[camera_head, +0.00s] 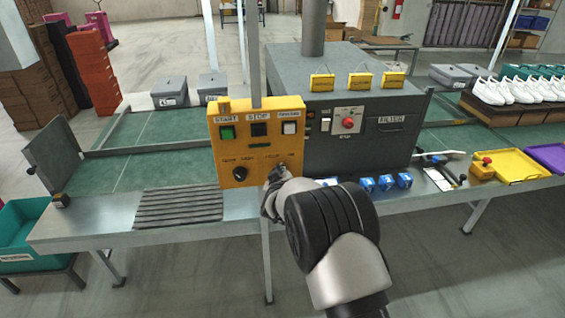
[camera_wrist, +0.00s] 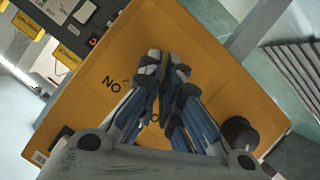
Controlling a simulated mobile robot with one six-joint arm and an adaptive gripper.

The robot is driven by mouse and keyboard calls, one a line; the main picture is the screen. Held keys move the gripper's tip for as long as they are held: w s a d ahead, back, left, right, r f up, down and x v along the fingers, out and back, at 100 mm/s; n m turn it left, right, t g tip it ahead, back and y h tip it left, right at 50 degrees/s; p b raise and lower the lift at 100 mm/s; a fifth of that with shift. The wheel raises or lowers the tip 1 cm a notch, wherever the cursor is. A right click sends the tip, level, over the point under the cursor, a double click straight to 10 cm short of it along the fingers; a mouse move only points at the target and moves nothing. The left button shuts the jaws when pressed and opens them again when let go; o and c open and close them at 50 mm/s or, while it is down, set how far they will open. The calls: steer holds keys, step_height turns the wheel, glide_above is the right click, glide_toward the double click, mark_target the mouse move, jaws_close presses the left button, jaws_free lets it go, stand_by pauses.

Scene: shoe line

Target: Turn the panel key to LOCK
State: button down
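The yellow control panel (camera_head: 258,150) stands on the line's near edge, and its yellow face fills much of the wrist view (camera_wrist: 205,60). It has a green START button (camera_head: 227,132), a black STOP button (camera_head: 259,129), a white button (camera_head: 290,127) and a black knob (camera_head: 240,173) at lower left. My gripper (camera_head: 277,172) is at the panel's lower right. In the wrist view its fingers (camera_wrist: 165,70) are close together over the panel face, beside printed letters reading "NO". The panel key is not visible; the fingers cover that spot. I cannot tell whether they hold it.
A grey machine (camera_head: 345,75) with a red button (camera_head: 348,123) stands right behind the panel. Blue items (camera_head: 385,182) lie on the ledge to the right, near my arm. A ribbed grey mat (camera_head: 178,207) lies left of the panel. The floor in front is clear.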

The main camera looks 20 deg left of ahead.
steer(key=shift+a+r+n+p, duration=0.1)
steer(key=shift+n+p, duration=0.4)
steer(key=shift+p, duration=0.05)
steer(key=c, duration=1.8)
jaws_free()
steer(key=shift+s, duration=0.15)
steer(key=v, duration=1.1)
steer(key=shift+s, duration=0.45)
